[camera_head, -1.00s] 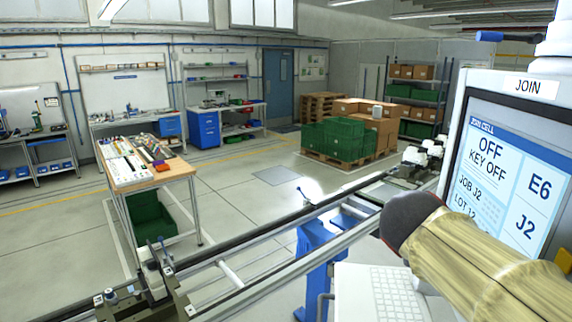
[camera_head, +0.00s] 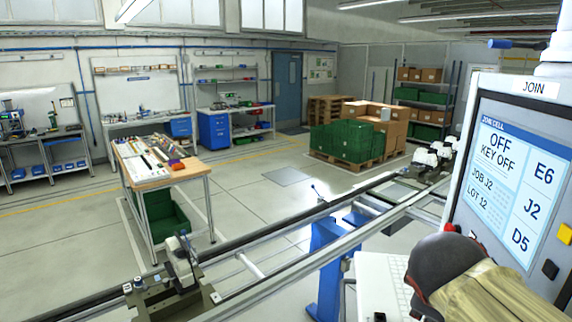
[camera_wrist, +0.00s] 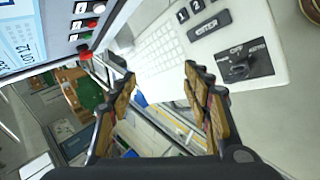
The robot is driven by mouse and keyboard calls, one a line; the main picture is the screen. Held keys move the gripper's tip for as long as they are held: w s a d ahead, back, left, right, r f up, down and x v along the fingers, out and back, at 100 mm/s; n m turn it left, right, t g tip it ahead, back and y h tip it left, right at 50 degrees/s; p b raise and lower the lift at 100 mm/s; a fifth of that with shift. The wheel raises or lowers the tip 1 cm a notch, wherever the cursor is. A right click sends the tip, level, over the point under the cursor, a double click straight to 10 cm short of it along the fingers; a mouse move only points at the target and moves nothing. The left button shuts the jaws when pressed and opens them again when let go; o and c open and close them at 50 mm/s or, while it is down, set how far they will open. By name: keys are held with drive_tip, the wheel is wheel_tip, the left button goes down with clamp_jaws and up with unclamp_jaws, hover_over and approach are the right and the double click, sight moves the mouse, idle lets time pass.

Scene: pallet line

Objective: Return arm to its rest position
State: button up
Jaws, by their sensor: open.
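My gripper (camera_wrist: 157,84) shows in the wrist view with its two jointed fingers spread apart and nothing between them. Its fingertips are over a pale console with a white keyboard (camera_wrist: 163,50) and a black switch marked OFF (camera_wrist: 238,66). I cannot tell the distance between them. In the head view, my arm (camera_head: 478,292) with its tan cover and dark rounded end is at the lower right, in front of the console. My fingers do not show in that view.
The console screen (camera_head: 505,178) stands close at right, reading OFF, KEY OFF. A rail line (camera_head: 245,238) crosses the foreground, with a clamp fixture (camera_head: 178,275) on it. A workbench (camera_head: 180,172) stands behind at left. Green crates (camera_head: 342,142) sit on a pallet beyond open floor.

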drive_tip(key=s+a+f+m+g+y, duration=0.1)
drive_tip(key=s+a+f+m+y, duration=0.1)
drive_tip(key=s+a+f+m, duration=0.3)
drive_tip(key=s+a+f+m+y, duration=0.2)
drive_tip(key=s+a+f+m, duration=0.1)
drive_tip(key=s+f+m, duration=0.4)
wheel_tip(320, 180, down, 6)
drive_tip(key=s+n+b, duration=0.1)
drive_tip(key=n+b, duration=0.1)
drive_tip(key=b, duration=0.4)
drive_tip(key=shift+y+b, duration=0.3)
drive_tip(key=shift+b, duration=0.05)
